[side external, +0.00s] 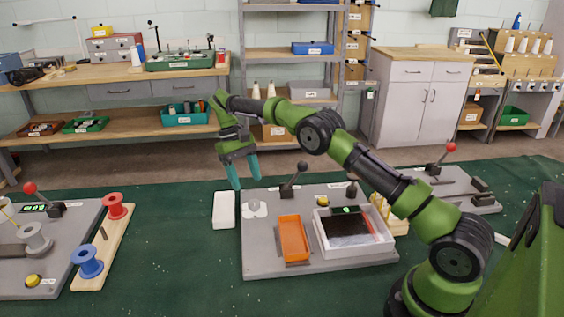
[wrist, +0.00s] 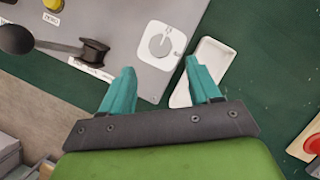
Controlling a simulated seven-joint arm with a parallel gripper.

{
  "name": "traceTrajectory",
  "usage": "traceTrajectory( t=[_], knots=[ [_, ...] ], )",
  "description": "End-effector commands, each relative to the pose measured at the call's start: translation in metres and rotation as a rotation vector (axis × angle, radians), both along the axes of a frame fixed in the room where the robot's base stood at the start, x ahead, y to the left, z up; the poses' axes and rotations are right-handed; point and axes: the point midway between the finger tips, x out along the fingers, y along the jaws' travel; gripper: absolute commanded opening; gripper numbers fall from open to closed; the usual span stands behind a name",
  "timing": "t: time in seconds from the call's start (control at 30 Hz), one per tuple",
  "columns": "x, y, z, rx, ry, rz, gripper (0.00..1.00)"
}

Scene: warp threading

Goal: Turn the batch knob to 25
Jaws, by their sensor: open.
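The batch knob (side external: 255,207) is a pale round dial at the left back corner of the grey panel (side external: 260,262). In the wrist view the knob (wrist: 160,46) sits on a white plate with small dark marks too small to read. My gripper (side external: 247,183) has teal fingers and is open and empty, pointing down above and behind the knob. In the wrist view my gripper (wrist: 160,68) has its fingers apart, with the knob beyond the gap between the tips. The fingers do not appear to touch it.
A white tray (side external: 223,222) lies just left of the panel. A black-knobbed lever (side external: 289,187) stands close right of the dial. An orange tray (side external: 294,240) and a white-framed box (side external: 325,240) are on the panel. Spools (side external: 115,205) stand at left.

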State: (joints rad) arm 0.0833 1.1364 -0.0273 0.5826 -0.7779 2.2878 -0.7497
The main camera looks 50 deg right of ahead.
Motion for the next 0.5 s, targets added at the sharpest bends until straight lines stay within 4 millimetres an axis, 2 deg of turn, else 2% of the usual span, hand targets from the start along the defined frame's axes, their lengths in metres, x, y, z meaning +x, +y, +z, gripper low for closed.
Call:
traceTrajectory(
  t=[0.2, 0.5],
  knots=[
    [0.005, 0.000, 0.012, -0.001, -0.002, -0.001, 0.62],
    [0.006, 0.000, 0.015, 0.002, -0.002, 0.000, 0.62]
  ],
)
